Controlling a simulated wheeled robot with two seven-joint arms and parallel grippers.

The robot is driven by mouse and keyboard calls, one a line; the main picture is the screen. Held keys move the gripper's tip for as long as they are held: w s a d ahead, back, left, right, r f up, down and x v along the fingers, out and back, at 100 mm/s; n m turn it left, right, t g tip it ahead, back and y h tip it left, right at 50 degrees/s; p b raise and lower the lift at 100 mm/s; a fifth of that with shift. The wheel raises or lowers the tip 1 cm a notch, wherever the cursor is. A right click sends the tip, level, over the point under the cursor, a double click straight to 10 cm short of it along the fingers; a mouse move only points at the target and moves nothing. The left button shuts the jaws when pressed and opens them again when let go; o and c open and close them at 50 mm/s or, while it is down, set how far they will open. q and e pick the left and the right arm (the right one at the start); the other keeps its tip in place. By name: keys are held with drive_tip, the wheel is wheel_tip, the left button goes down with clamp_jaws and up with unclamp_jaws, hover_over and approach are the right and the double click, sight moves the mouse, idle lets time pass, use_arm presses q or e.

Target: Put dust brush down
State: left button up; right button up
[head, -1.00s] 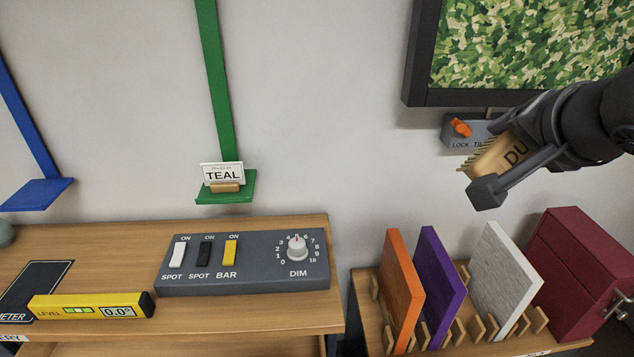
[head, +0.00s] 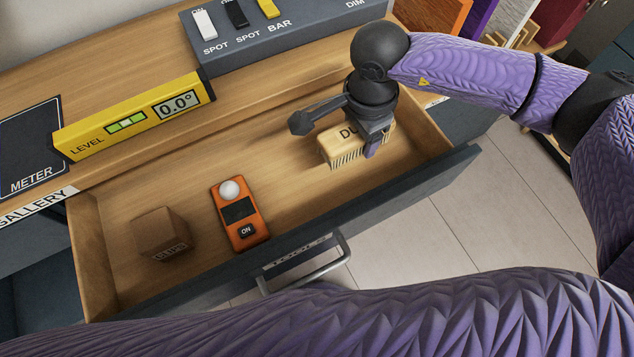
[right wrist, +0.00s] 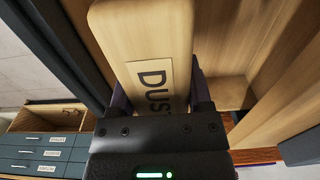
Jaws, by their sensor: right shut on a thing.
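The dust brush (head: 336,150), a pale wooden block with bristles, is in the right part of the open drawer (head: 122,262) in the head view. Its bristles point down, close to the drawer floor; I cannot tell whether they touch it. My right gripper (head: 366,138) reaches down from above and is shut on the brush. In the right wrist view, the brush's wooden top (right wrist: 140,50) with its partly hidden lettering lies between the fingers. My left gripper is out of view.
An orange light meter (head: 239,213) and a small brown block (head: 162,234) lie in the drawer's left half. The drawer front has a metal handle (head: 345,254). A yellow level (head: 130,115) and grey switch panel (head: 290,38) sit on the top behind. Bare drawer floor lies between meter and brush.

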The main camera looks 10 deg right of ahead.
sight(351, 174)
drive_tip(key=shift+s+a+f, duration=0.25)
drive_tip(key=shift+s+f, duration=0.05)
drive_tip(key=shift+f, duration=0.05)
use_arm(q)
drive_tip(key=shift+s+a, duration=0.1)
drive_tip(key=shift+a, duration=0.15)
use_arm(e)
drive_tip(key=shift+d, duration=0.1)
drive_tip(key=shift+f, duration=0.35)
wheel_tip(351, 174, down, 8)
drive_tip(key=b, duration=0.4)
drive_tip(key=shift+f, duration=0.5)
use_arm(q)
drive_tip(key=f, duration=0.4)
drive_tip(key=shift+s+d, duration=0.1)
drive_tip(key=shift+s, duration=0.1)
use_arm(e)
drive_tip(key=shift+r, duration=0.1)
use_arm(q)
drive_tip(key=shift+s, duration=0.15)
